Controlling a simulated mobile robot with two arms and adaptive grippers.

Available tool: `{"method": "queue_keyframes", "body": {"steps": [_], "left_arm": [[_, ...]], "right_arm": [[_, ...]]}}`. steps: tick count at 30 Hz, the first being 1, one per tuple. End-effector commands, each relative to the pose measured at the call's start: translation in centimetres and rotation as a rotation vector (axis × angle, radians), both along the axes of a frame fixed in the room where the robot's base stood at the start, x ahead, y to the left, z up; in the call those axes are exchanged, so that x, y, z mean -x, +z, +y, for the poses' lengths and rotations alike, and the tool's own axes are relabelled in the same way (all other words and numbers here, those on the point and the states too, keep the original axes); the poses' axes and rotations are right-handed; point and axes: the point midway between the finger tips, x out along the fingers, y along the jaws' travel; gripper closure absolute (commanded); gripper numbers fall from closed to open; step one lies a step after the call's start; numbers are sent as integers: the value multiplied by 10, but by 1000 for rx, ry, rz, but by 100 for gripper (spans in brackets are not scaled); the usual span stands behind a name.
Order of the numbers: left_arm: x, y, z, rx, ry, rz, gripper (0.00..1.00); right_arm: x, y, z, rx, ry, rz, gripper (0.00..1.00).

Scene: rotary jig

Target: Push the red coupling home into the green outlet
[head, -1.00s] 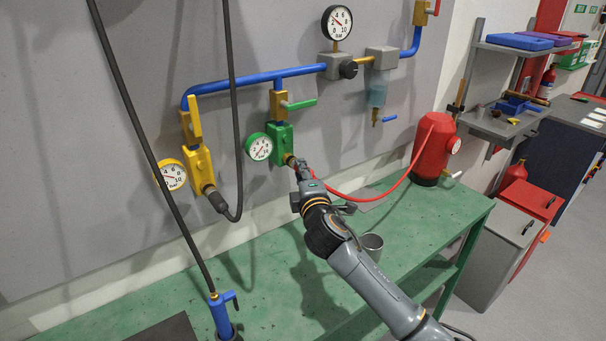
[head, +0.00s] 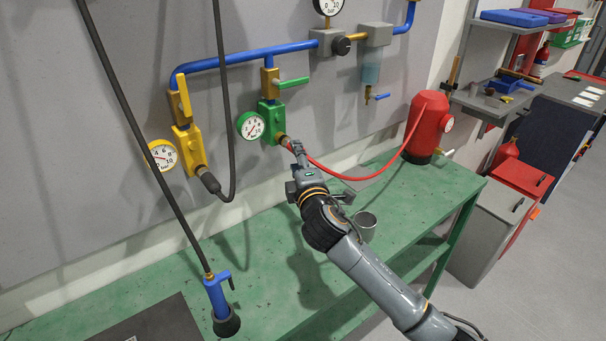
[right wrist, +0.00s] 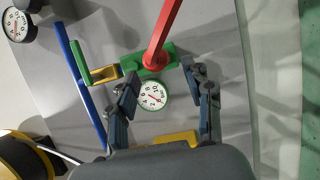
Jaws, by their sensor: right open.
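The green outlet (head: 272,114) is a block on the wall panel below a blue pipe, with a round gauge (head: 251,125) on its left. In the right wrist view the outlet block (right wrist: 158,72) lies beyond my fingers. The red coupling (right wrist: 153,59) is at the outlet's mouth, with the red hose (right wrist: 165,30) running from it. Whether it is fully seated I cannot tell. My right gripper (head: 296,150) is just in front of the outlet; in the right wrist view its fingers (right wrist: 163,88) are apart, with nothing held between them. My left gripper is out of view.
A yellow outlet (head: 187,146) with a dark hose is to the left. A blue tool (head: 218,304) hangs on a black hose at front left. A red tank (head: 427,127) and a metal cup (head: 365,226) stand on the green bench (head: 150,265), which has free room.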

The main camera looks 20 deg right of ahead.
Motion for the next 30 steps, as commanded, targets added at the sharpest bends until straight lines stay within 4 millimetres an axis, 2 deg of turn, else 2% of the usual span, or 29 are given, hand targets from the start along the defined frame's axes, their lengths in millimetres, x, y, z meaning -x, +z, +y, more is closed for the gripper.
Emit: {"method": "queue_keyframes", "body": {"steps": [1, 6, 12, 16, 26, 28, 30], "left_arm": [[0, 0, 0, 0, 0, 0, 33], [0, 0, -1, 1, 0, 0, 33], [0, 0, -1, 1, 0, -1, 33], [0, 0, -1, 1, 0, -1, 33], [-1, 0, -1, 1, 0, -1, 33], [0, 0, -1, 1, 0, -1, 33], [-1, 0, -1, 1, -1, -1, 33]], "right_arm": [[12, -1, 1, 0, 2, 1, 49], [48, -1, 3, -1, 2, 1, 49], [74, -1, 4, 0, 1, 1, 49], [80, 0, 4, 0, 1, 0, 49], [81, -1, 4, -4, -1, 3, 49], [85, -10, 2, -35, -9, 27, 49], [96, -29, -3, -114, -30, 86, 49]]}}
